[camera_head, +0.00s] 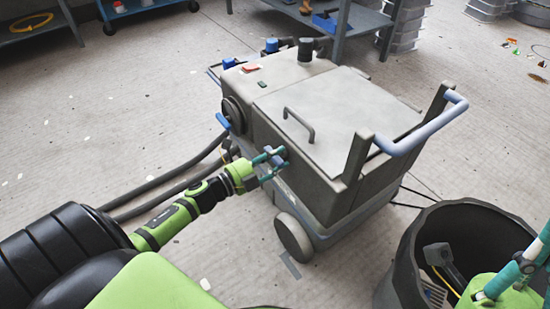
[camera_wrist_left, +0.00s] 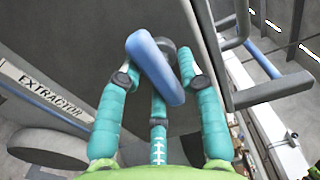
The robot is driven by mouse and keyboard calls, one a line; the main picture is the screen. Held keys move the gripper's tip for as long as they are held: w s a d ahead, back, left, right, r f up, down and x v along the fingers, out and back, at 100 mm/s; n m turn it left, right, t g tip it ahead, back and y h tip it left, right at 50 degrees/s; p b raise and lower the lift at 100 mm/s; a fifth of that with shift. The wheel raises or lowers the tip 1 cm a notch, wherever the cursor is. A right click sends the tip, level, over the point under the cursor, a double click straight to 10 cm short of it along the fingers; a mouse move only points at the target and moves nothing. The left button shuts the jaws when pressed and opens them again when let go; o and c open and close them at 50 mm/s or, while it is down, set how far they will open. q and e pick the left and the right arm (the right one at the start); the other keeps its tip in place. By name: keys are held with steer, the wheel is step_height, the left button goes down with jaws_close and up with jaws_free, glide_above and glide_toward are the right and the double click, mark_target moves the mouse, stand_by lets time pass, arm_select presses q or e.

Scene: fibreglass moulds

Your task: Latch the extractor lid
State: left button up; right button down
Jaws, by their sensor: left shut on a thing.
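The grey extractor (camera_head: 285,120) stands on the floor at the centre of the head view. Its lid (camera_head: 345,115), with a bar handle, lies flat on top and looks down. My left gripper (camera_head: 271,163) is at the extractor's near side, below the lid's edge. In the left wrist view, my left gripper (camera_wrist_left: 158,75) is shut on a blue latch handle (camera_wrist_left: 152,65), which lies tilted between its teal fingers. A second blue latch (camera_head: 222,121) shows further left on the extractor. My right gripper (camera_head: 520,262) is partly cut off at lower right; its finger opening is unclear.
A dark bin (camera_head: 408,262) with items inside stands at lower right, under my right gripper. Grey hoses (camera_head: 165,183) run from the extractor to the left. A blue-grey push handle (camera_head: 425,128) rises at its right end. The floor to the left is mostly open.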

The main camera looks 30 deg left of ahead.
arm_select(q)
steer(key=o, duration=1)
steer(key=shift+s+d+f, duration=0.1)
steer(key=shift+d+f, duration=0.05)
steer(key=shift+f, duration=0.05)
steer(key=shift+r, duration=0.1)
steer(key=v, duration=1.2)
